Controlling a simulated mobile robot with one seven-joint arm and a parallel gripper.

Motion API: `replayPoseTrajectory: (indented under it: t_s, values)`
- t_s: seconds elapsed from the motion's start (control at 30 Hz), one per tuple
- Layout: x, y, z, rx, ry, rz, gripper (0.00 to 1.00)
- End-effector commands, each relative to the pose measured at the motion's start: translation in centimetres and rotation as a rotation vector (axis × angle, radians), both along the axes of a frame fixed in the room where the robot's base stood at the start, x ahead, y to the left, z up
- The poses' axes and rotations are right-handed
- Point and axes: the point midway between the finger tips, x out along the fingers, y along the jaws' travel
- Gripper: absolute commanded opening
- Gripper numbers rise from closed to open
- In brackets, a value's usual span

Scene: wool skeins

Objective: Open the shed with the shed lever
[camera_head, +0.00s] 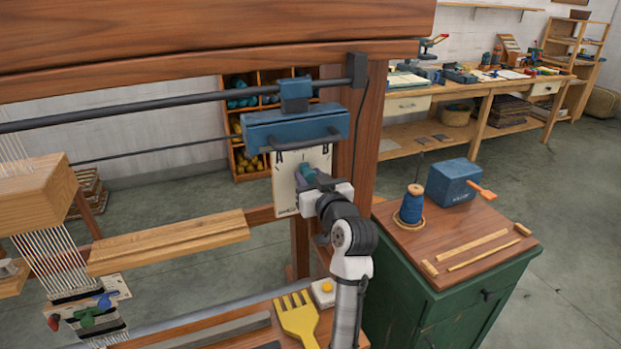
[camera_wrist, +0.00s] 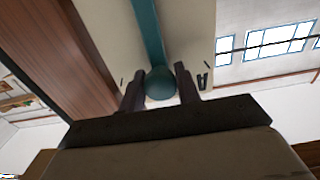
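The shed lever (camera_head: 306,171) is teal and sits on a pale plate (camera_head: 283,197) marked A and B, below a blue housing (camera_head: 290,127) on the loom's right side. It appears near the middle between the letters. In the wrist view the lever (camera_wrist: 150,30) ends in a round teal knob (camera_wrist: 160,84). My gripper (camera_head: 318,184) is at the plate, partly covering the lever. In the wrist view my gripper's fingers (camera_wrist: 161,88) lie close on both sides of the knob, with no clear gap. One letter shows beside the right finger.
A wooden post (camera_head: 362,140) stands just right of the plate. A green cabinet (camera_head: 430,300) with a blue spool (camera_head: 411,206) and a blue box (camera_head: 454,182) is to the right. Warp threads and a wooden beam (camera_head: 170,240) are left.

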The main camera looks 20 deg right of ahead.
Motion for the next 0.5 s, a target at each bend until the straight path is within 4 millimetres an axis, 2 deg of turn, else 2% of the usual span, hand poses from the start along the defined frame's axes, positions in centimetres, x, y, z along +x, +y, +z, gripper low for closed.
replayPoseTrajectory:
  t_s: [0.03,0.23,0.5]
  values:
    - [-0.01,0.00,0.00,0.000,0.000,0.000,0.25]
    - [-0.02,-0.01,0.00,0.000,0.000,0.000,0.00]
    - [-0.04,0.20,-0.13,-0.019,-0.002,0.000,0.00]
